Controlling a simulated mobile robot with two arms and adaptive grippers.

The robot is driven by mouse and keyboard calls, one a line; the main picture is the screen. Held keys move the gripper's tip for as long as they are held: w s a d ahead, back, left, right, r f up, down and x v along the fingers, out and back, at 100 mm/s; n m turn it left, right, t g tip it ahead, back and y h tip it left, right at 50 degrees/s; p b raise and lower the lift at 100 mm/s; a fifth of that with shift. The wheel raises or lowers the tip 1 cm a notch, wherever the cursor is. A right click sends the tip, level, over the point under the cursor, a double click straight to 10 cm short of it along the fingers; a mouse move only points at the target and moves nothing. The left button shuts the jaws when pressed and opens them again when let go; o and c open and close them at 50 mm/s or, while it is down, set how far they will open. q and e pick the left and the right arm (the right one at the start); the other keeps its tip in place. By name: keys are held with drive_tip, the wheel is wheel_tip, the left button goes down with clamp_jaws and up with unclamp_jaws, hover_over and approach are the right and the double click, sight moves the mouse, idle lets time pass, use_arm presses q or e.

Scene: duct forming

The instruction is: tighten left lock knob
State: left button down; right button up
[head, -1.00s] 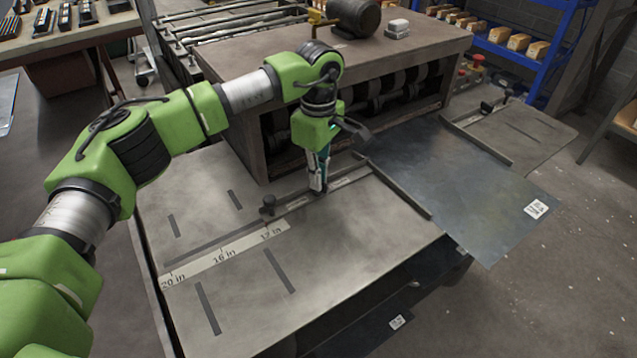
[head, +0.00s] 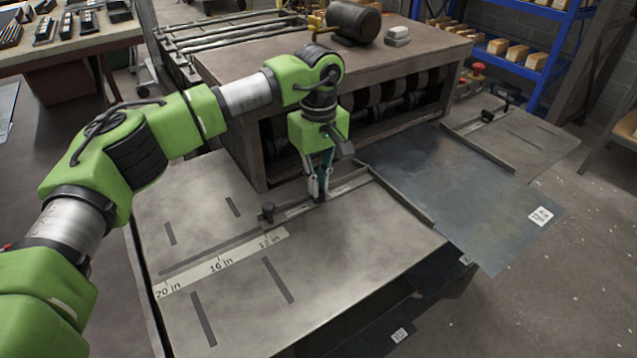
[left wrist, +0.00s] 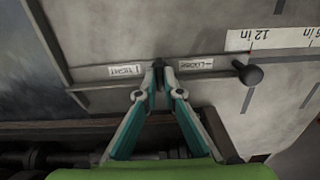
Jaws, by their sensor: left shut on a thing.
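My left gripper (head: 320,198) points down at the bar of the left guide, its fingertips together on the small dark left lock knob. In the left wrist view the tips (left wrist: 158,70) meet on this knob (left wrist: 158,63), which sits between the TIGHT label (left wrist: 125,71) and the LOOSE label (left wrist: 196,64). The fingers hide most of the knob. A separate black round-headed handle (head: 268,209) stands on the same bar and also shows in the left wrist view (left wrist: 249,75). My right gripper is not in view.
The metal sheet (head: 455,190) lies right of the left guide rail (head: 402,200). Another black knob (head: 487,115) is on the far right guide. The roller machine (head: 375,105) stands close behind my gripper. The scale plate (head: 220,262) lies on the clear left table.

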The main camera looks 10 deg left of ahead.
use_arm(q)
drive_tip(key=shift+r, duration=0.1)
drive_tip(key=c, duration=2.2)
unclamp_jaws()
wheel_tip(320, 180, up, 12)
drive_tip(key=shift+f, duration=0.1)
